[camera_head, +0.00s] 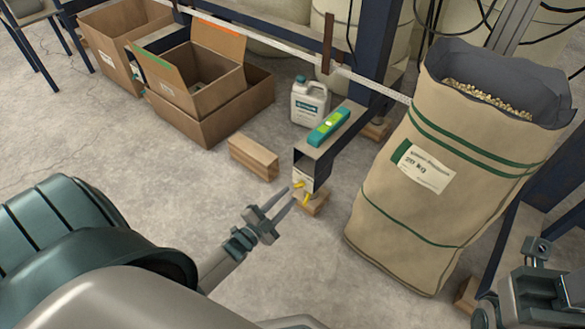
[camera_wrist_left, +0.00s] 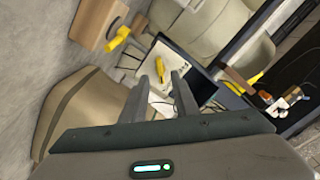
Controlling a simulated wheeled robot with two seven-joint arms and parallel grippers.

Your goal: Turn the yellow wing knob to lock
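The yellow wing knob (camera_head: 304,198) is small and sits low at the near end of a dark blue beam (camera_head: 311,170), just above a wooden block. My left gripper (camera_head: 291,195) is open and empty, its fingertips just left of the knob; contact cannot be told. In the left wrist view the two fingers (camera_wrist_left: 170,74) stand apart with nothing clearly between them. A yellow part (camera_wrist_left: 118,38) beside a wooden block shows there at upper left, and another (camera_wrist_left: 254,78) at right; which is the knob is unclear. My right gripper (camera_head: 541,252) is at lower right, its opening unclear.
A large tan sack (camera_head: 395,190) stands close on the right. A teal level (camera_head: 329,127) lies on the beam. A white jug (camera_head: 309,101), a wooden block (camera_head: 253,157) and open cardboard boxes (camera_head: 215,122) stand behind and left.

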